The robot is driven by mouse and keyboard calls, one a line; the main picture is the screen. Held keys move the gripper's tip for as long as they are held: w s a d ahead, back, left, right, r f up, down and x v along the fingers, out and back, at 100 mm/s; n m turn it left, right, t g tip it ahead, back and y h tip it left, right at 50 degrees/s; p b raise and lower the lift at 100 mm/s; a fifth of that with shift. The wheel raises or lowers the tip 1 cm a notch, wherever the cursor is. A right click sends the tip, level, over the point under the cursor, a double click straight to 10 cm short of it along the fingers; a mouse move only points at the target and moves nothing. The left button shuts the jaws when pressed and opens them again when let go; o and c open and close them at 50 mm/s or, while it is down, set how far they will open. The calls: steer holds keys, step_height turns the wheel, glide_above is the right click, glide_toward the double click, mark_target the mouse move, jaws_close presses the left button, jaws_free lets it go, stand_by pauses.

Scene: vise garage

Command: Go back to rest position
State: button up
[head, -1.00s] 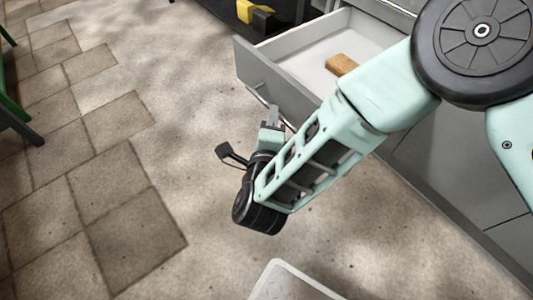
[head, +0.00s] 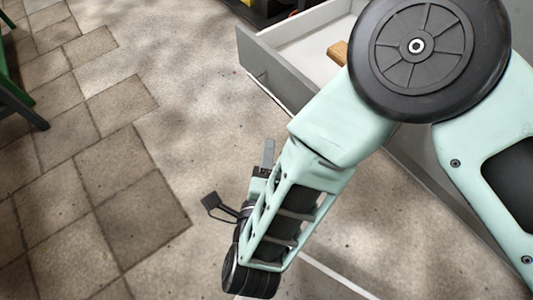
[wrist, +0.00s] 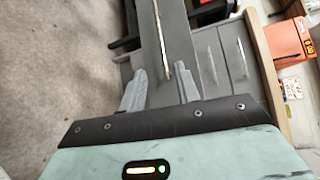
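My gripper (head: 268,150) hangs in front of the open grey drawer (head: 275,75), below and apart from its front panel in the head view. In the wrist view my gripper (wrist: 160,70) has its two grey fingers spread, with nothing between them. The grey drawer front with its long handle (wrist: 160,35) shows beyond the fingertips. My arm is bent and covers part of the drawer and cabinet in the head view.
A wooden block (head: 338,51) lies in the drawer, partly hidden by my arm. A pale container rim (head: 340,276) is at the bottom. Green-legged furniture (head: 18,100) stands at left. Open floor lies left of my arm.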

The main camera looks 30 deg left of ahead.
stand_by(0.3)
steer(key=w+r+n+g+y, duration=0.2)
steer(key=w+r+n+g, duration=0.6)
steer(key=n, duration=0.4)
steer(key=s+d+r+n+g+h, duration=0.2)
steer(key=d+r+n+h, duration=0.1)
steer(key=d, duration=0.7)
steer(key=s+d+r+n+g+h, duration=0.2)
steer(key=d+r+n+h, duration=0.15)
steer(key=d, duration=0.55)
steer(key=s+d+r+n+g+h, duration=0.2)
steer(key=d+n+g, duration=0.15)
steer(key=d, duration=0.65)
step_height(320, 180, up, 34)
steer(key=p, duration=3.4)
steer(key=shift+s+t, duration=0.35)
